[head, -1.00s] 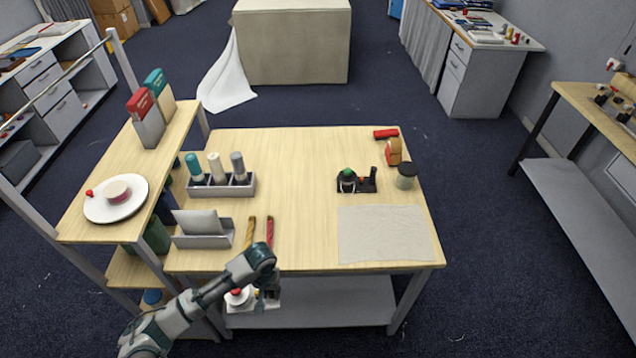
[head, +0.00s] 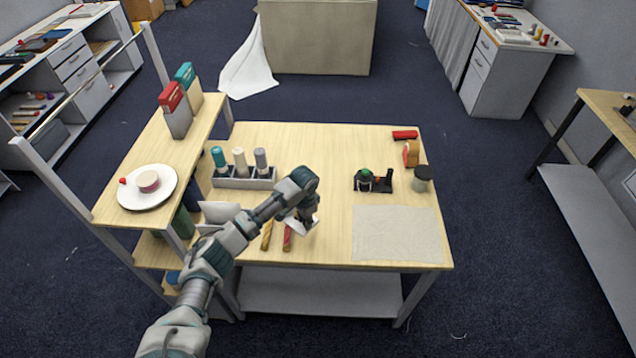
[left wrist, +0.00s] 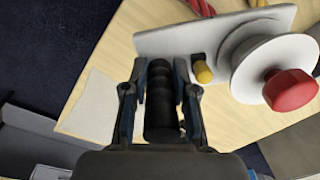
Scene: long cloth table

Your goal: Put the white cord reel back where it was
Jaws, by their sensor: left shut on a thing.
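My left gripper (head: 308,218) is shut on the black handle of the white cord reel (head: 295,226) and holds it over the front part of the wooden table. In the left wrist view the black handle stands between the fingers (left wrist: 160,105). The white cord reel (left wrist: 250,60) there shows a white plate, a round white spool with a red knob, and a yellow peg. In the head view the arm and gripper hide much of it. My right gripper is not in view.
A yellow rod (head: 267,236) and a red rod (head: 287,238) lie beside the held reel. A grey cloth (head: 397,234) lies flat at right. A black reel with a green top (head: 367,180) stands behind it. A rack with bottles (head: 243,180) is at left. The table's middle is clear.

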